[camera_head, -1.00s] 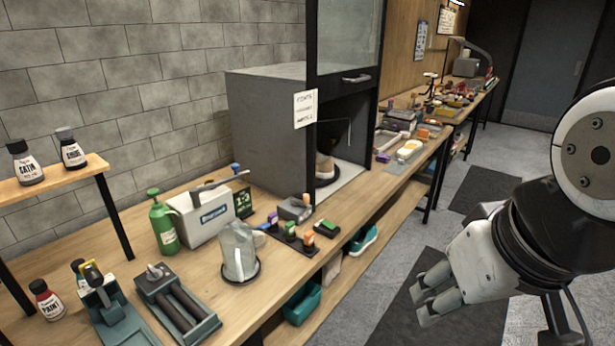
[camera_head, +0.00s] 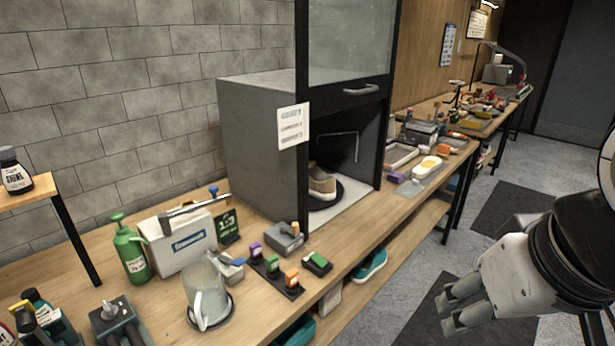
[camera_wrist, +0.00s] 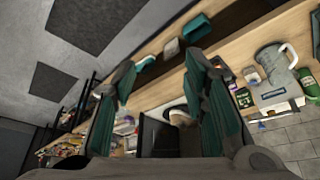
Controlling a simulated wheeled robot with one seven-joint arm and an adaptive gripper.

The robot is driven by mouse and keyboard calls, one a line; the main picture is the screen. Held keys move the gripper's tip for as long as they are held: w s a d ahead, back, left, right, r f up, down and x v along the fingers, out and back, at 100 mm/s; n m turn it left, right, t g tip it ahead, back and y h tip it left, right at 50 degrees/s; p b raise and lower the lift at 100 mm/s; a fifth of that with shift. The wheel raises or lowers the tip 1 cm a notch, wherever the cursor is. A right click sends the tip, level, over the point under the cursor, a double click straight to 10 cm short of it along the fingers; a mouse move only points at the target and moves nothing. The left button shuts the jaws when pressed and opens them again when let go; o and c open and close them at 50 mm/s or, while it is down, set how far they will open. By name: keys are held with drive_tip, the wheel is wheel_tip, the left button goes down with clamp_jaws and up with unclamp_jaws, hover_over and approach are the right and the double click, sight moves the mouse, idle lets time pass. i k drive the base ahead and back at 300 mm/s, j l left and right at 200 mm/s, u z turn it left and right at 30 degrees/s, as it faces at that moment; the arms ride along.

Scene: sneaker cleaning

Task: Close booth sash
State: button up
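The grey booth (camera_head: 258,140) stands on the bench with its front opening uncovered. Its glass sash (camera_head: 348,42) is raised above the opening, with a dark handle bar (camera_head: 360,90) along its lower edge. A tan and white sneaker (camera_head: 321,182) sits inside on a dark round turntable (camera_head: 327,194). My gripper (camera_head: 458,308) is at the lower right, out over the floor in front of the bench and well apart from the sash. Its fingers are spread and empty. In the wrist view the gripper (camera_wrist: 165,95) shows two green-padded fingers wide apart, with the sneaker visible between them.
Trays and tools (camera_head: 425,165) crowd the bench to the right. A teal shoe (camera_head: 370,264) lies on the lower shelf.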

sight(332, 97)
drive_tip(key=i+l+z, duration=0.1)
drive_tip(key=i+l, duration=1.2)
drive_tip(key=i, duration=0.25)
drive_tip(key=z, duration=0.05)
